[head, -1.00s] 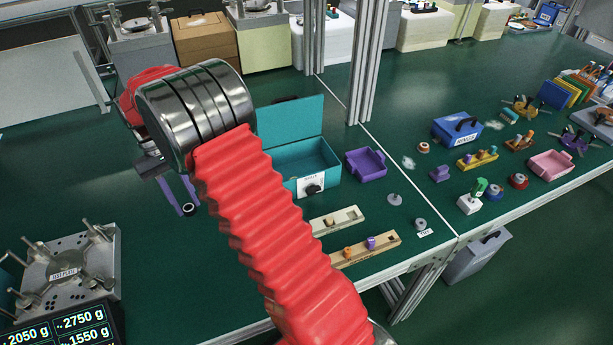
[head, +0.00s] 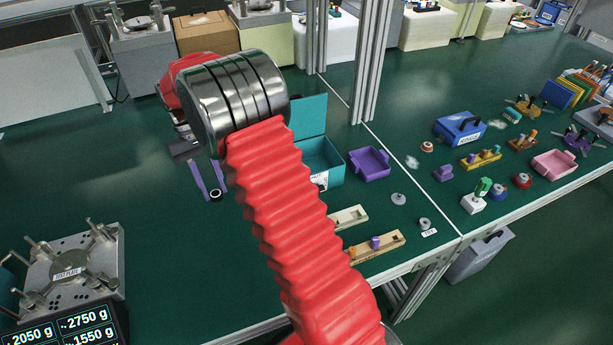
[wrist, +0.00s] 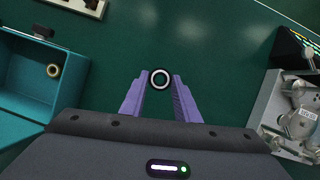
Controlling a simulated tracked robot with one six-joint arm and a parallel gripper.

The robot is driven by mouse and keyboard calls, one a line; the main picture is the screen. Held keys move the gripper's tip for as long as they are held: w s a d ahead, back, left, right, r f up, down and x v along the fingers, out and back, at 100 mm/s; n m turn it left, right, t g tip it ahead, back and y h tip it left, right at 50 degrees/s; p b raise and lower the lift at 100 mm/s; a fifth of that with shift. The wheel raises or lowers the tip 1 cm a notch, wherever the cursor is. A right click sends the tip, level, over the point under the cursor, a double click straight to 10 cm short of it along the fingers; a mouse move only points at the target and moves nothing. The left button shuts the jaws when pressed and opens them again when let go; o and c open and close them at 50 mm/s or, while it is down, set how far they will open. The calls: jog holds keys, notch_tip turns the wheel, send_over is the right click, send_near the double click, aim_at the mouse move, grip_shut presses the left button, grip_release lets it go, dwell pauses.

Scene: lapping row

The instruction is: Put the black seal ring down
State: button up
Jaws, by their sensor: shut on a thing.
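The black seal ring (head: 215,195) has a pale inner face and sits at the tips of my gripper (head: 211,189) in the head view. In the wrist view the ring (wrist: 160,79) is between the two purple fingers of my gripper (wrist: 159,82), which are shut on it. Green bench top shows around it; I cannot tell how high it is above the bench. My red-sleeved arm hides part of the bench in the head view.
An open teal box (head: 322,158) stands right of my gripper; the wrist view shows a brass-coloured ring (wrist: 53,70) inside. A purple tray (head: 370,164) lies beyond it. The metal test plate (head: 72,268) is at the left front. Bench between plate and box is clear.

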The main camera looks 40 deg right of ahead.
jog(key=s+d+n+t, duration=0.1)
jog(key=d+n+t, duration=0.2)
jog(key=d+n, duration=0.8)
jog(key=s+d+f+n+t+h, duration=0.1)
jog(key=s+d+n+t, duration=0.1)
jog(key=d+n, duration=0.9)
jog(key=s+d+n+t, duration=0.2)
jog(key=d+n+t, duration=0.1)
jog(key=d+n, duration=0.8)
jog(key=shift+s+d+f+n+t+h, duration=0.2)
jog(key=shift+d+f+n+t+h, duration=0.1)
jog(key=shift+t, duration=0.1)
jog(key=shift+f, duration=3.1)
